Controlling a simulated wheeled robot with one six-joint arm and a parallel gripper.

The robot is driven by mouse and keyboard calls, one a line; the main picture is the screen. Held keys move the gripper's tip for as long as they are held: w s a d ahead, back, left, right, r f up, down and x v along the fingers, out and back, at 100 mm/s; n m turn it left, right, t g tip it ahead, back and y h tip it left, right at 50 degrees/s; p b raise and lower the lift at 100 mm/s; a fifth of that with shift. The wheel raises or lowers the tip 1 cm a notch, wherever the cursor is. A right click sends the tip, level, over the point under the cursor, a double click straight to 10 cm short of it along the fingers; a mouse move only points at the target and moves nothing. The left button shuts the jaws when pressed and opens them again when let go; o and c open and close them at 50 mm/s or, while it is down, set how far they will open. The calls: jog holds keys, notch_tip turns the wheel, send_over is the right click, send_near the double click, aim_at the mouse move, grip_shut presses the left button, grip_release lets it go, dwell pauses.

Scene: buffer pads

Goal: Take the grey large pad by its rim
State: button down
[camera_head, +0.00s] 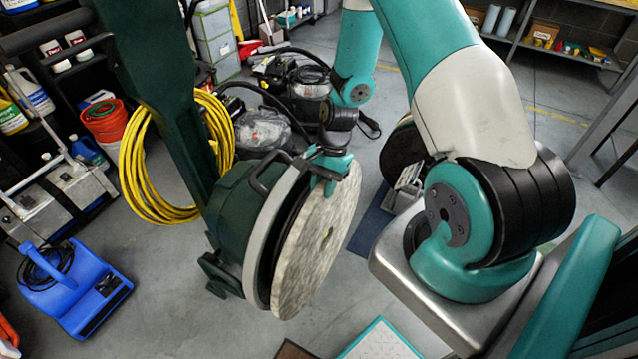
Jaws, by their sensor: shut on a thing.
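The grey large pad (312,245) is a mottled pale disc standing nearly upright on the face of the dark green floor machine (232,215), with a small hole near its middle. My gripper (328,174) is at the pad's top rim, its teal fingers shut on that rim. The pad's back side and the exact finger contact are hidden. The pad sits against or very close to the machine's dark disc; I cannot tell if there is a gap.
Yellow cable (140,160) hangs on the machine's left. A blue blower (70,285) stands on the floor at lower left. Other machines (285,85) and a dark round disc (402,155) are behind. A white-and-teal mat (380,342) lies at the bottom. Grey floor is open around the pad's lower side.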

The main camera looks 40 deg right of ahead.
jog(key=s+d+p, duration=0.1)
jog(key=s+d, duration=0.1)
jog(key=s, duration=0.4)
jog(key=shift+r, duration=0.15)
dwell(0.6)
